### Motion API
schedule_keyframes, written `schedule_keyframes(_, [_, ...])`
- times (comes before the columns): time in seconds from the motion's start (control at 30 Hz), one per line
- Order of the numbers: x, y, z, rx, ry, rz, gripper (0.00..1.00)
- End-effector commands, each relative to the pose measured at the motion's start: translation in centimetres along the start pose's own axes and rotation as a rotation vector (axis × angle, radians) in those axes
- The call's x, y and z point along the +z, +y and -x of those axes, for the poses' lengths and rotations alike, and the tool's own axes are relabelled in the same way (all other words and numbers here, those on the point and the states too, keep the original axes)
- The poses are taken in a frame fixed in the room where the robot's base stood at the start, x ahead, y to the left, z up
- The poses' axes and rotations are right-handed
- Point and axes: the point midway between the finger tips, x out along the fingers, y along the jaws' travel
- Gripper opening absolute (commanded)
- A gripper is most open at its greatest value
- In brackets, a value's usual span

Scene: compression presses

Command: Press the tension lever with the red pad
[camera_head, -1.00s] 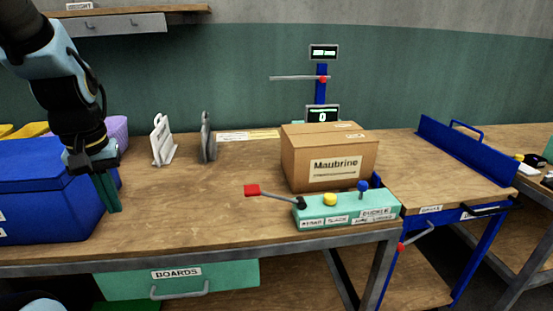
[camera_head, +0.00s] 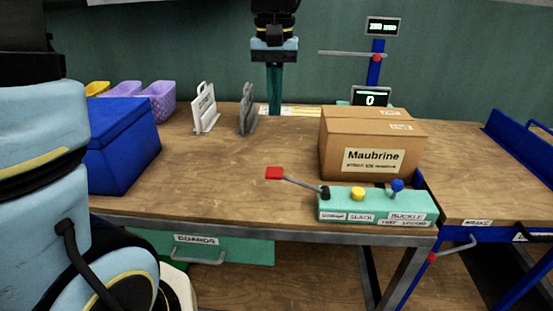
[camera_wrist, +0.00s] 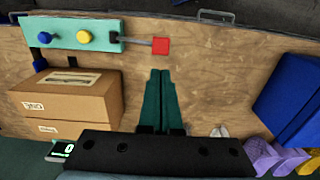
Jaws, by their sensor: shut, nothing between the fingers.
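The tension lever is a thin grey rod (camera_head: 301,184) with a red pad (camera_head: 275,173) on its left end. It sticks out from the left end of a teal control box (camera_head: 330,205) and rises slightly towards the pad. The red pad also shows in the wrist view (camera_wrist: 161,46), beyond the fingertips. My gripper (camera_head: 275,112) is shut and empty, with its teal fingers pointing down above the table, farther back than the pad. The closed fingers show in the wrist view (camera_wrist: 160,72), apart from the pad.
A cardboard box (camera_head: 345,140) stands behind the control box, which carries a yellow button (camera_head: 358,193) and a blue knob (camera_head: 397,185). A blue bin (camera_head: 125,145) stands at left, near white (camera_head: 205,108) and grey (camera_head: 247,112) upright holders. The table left of the pad is clear.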

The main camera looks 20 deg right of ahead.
Motion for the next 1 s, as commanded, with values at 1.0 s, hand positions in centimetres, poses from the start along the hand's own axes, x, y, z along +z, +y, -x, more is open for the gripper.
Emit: schedule_keyframes(1.0, [0.0, 0.0, -13.9, 0.001, 0.000, 0.000, 0.00])
